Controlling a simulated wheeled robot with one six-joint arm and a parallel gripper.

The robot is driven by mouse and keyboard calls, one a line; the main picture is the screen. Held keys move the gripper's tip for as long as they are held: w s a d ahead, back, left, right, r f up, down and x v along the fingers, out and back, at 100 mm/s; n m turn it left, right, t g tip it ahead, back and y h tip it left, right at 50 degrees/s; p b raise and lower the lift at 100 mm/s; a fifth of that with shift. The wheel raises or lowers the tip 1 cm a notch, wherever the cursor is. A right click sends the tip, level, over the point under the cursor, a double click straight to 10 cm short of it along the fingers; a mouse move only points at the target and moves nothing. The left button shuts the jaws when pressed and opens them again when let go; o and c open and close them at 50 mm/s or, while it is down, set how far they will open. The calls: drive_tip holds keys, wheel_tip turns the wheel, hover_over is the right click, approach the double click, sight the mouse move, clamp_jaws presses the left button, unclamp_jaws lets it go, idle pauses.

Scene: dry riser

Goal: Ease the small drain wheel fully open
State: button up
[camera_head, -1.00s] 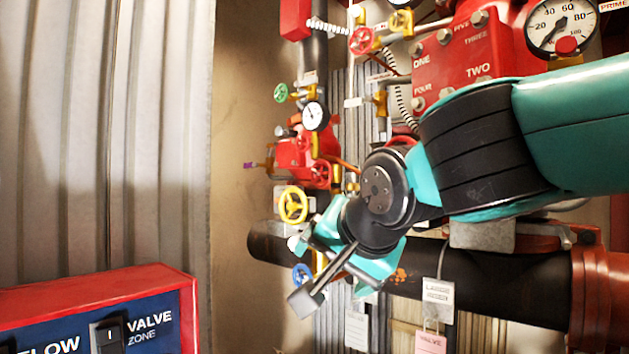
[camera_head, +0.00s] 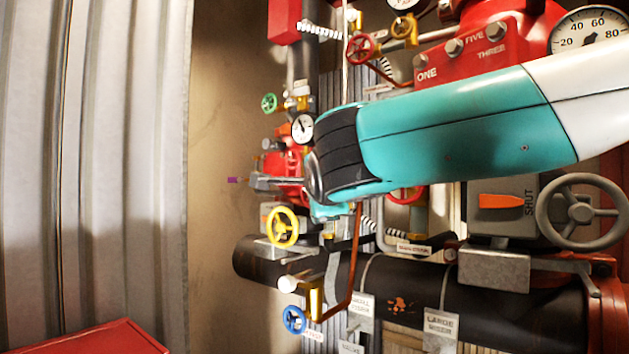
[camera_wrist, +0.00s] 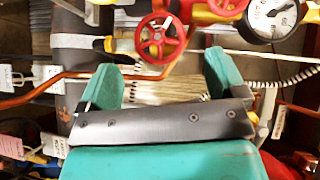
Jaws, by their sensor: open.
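Several small handwheels show, and I cannot read which one is marked as the drain. In the head view a blue wheel (camera_head: 294,320) sits low below the black pipe, a yellow wheel (camera_head: 283,228) above it, and a green wheel (camera_head: 269,103) higher up. In the wrist view a red spoked wheel (camera_wrist: 160,38) lies just beyond my gripper (camera_wrist: 163,72). The gripper's two teal fingers are spread wide with nothing held between them. In the head view my arm mostly hides the gripper.
A thick black pipe (camera_head: 400,290) runs across below my arm. A copper pipe (camera_wrist: 60,80) crosses near the fingers. A large grey wheel (camera_head: 583,212) stands at right beside an orange SHUT lever (camera_head: 502,201). A gauge (camera_wrist: 272,15) shows at upper right. Hanging tags surround the pipes.

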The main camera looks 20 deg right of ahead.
drive_tip(key=shift+p+x, duration=1.2)
drive_tip(key=shift+x, duration=1.8)
drive_tip(key=shift+s, duration=0.1)
drive_tip(key=c, duration=0.9)
